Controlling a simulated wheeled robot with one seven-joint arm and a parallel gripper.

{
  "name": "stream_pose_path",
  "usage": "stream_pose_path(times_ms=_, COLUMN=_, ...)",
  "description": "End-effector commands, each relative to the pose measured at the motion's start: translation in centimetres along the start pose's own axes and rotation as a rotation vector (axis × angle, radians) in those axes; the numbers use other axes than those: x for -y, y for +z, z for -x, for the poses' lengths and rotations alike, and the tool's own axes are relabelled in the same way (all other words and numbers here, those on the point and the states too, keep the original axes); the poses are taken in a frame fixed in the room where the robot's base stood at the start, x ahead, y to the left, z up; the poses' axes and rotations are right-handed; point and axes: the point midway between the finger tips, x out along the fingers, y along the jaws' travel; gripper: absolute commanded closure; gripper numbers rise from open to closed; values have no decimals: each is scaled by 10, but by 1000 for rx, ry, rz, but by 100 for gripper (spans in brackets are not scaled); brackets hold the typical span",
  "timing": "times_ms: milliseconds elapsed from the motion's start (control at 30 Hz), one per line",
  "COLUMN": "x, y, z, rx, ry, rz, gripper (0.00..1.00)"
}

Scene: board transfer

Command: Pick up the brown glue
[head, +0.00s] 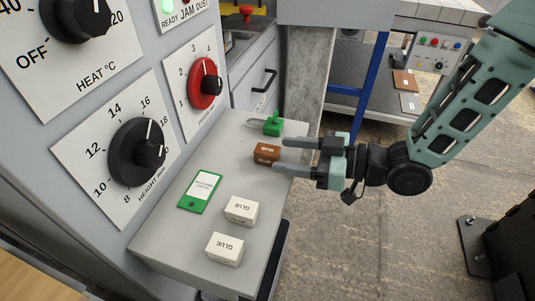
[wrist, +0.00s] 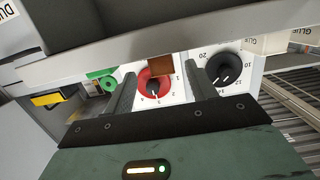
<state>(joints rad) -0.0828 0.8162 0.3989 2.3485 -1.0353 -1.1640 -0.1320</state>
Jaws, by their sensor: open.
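The brown glue (head: 266,153) is a small brown block with a label on top, standing on the grey shelf (head: 165,225) beside the machine panel. My gripper (head: 279,154) is open and comes in from the right, with its fingertips at the near side of the block. In the wrist view the brown glue (wrist: 160,66) shows in the gap between the two open fingers (wrist: 162,70), a little beyond them. I cannot tell whether the fingers touch it. Its lower part is not clear in the wrist view.
Two white glue boxes (head: 241,210) (head: 225,249) and a green card (head: 200,191) share the shelf. A green clip-like object (head: 272,124) stands close behind the brown glue. The panel with black and red knobs (head: 203,84) rises at the left.

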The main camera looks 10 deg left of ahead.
Motion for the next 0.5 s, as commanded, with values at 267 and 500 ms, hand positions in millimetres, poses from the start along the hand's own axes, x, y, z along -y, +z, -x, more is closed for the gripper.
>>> stream_pose_path(times_ms=267, x=0, y=1, z=-22, rx=1, ry=0, rz=-1, gripper=44)
stream_pose_path(times_ms=500, x=3, y=4, z=-56, rx=1, ry=-1, rz=0, gripper=44)
